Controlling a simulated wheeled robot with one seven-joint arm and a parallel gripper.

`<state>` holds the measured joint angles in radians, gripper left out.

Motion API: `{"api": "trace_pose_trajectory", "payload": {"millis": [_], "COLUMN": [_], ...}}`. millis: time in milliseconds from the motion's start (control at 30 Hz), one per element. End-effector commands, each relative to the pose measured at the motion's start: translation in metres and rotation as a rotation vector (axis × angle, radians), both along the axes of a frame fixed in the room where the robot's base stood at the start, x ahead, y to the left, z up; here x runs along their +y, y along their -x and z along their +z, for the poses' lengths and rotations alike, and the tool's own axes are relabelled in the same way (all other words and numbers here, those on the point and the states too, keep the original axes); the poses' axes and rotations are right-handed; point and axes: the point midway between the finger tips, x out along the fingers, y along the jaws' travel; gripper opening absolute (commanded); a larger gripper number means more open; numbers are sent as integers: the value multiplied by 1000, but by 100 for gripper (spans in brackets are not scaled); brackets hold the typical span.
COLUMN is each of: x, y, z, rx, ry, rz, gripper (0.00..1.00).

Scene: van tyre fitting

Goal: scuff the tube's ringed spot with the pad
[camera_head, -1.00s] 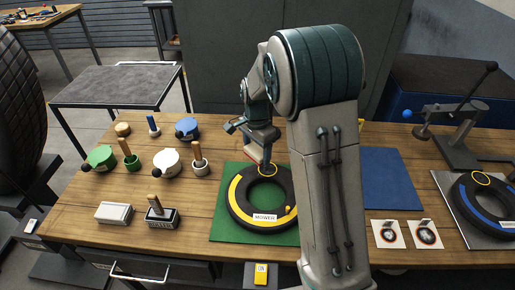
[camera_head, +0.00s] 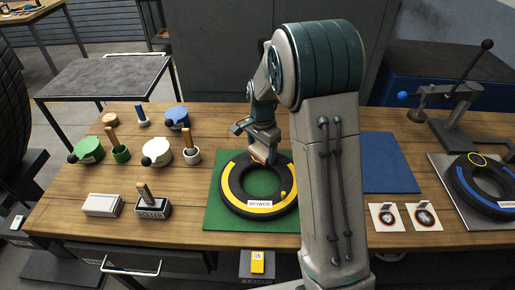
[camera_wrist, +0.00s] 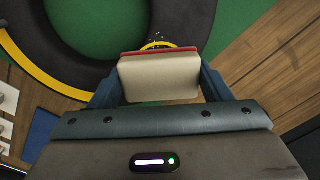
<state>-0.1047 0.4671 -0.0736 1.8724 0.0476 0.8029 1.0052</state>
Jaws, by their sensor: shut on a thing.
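My gripper (camera_wrist: 160,88) is shut on a pad, a cream block with a red face (camera_wrist: 160,76). In the head view my gripper (camera_head: 262,158) is over the far side of the black tube (camera_head: 232,182), which has a yellow band and a MOWER label. The tube lies flat on a green mat (camera_head: 215,216). In the wrist view a yellow ring mark (camera_wrist: 158,45) on the tube shows just beyond the pad's red edge, with small pale specks in it. The pad partly hides the ring. I cannot tell whether the pad touches the tube.
A second tube (camera_head: 460,186) with a blue band and yellow ring lies on a grey plate at right, near a lever tool (camera_head: 455,110). Green (camera_head: 88,150) and white (camera_head: 156,151) pots, brushes and two boxes stand at left. A blue mat (camera_head: 390,165) lies bare.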

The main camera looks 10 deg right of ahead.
Motion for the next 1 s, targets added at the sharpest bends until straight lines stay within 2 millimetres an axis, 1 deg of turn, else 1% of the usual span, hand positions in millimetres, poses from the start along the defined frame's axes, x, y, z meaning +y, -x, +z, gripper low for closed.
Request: {"api": "trace_pose_trajectory", "payload": {"millis": [33,333,500,533,600,633,700,733,800,867,933,1000], "x": [-5,-24,-10,-9,-5,-4,0,2,6,10,15,19], "y": [1,2,1,1,1,0,0,0,-1,-1,-2,-2], "z": [-1,0,-1,1,-1,2,-2,1,-1,2,-2,1], "rx": [3,1,1,0,2,0,3,0,2,-1,2,1], "ry": [2,2,2,1,1,1,1,1,0,1,0,1], "rz": [0,13,13,11,5,3,-2,-4,-7,-11,-14,-16], "gripper": [47,47,47,47,47,47,47,47,47,47,47,47]}}
